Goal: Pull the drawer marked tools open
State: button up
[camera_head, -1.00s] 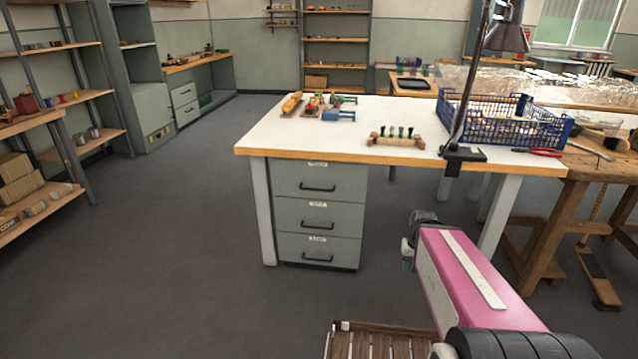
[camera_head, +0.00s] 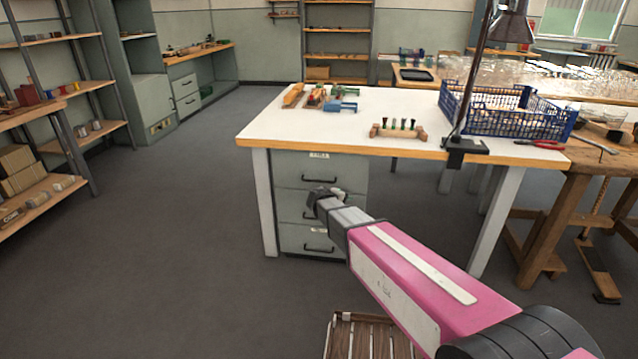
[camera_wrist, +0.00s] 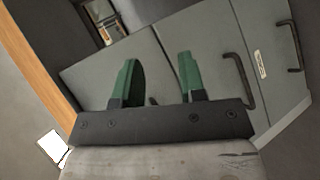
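The grey drawer unit under the white-topped bench has a top drawer (camera_head: 340,169), a middle drawer (camera_head: 289,201) and a bottom drawer (camera_head: 290,238). Each front carries a dark bar handle; all look shut. Their small white labels are too small to read surely. My gripper (camera_head: 325,196) is in front of the unit, overlapping the middle drawer and partly hiding its handle and label. In the wrist view its green fingers (camera_wrist: 160,82) are apart and empty. A bit of dark handle (camera_wrist: 152,101) shows between them; two more handles (camera_wrist: 240,80) lie to the right.
The bench top (camera_head: 350,117) overhangs the drawers, its wooden edge at left in the wrist view (camera_wrist: 38,70). Bench legs stand at both sides. A slatted wooden crate (camera_head: 370,338) is on the floor near me. A blue basket (camera_head: 500,112) and lamp stand on the bench. Floor at left is clear.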

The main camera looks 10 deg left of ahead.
aim_at(319, 181)
jog(key=w+a+r+n+t+y, duration=0.1)
jog(key=w+a+n+t, duration=0.15)
jog(key=a, duration=0.65)
jog(key=w+a+r+n+t, duration=0.1)
jog(key=a+r+n+t, duration=0.15)
jog(key=a, duration=0.55)
jog(key=x, duration=1)
jog(key=shift+w+f, duration=0.3)
jog(key=shift+f, duration=0.1)
grip_shut()
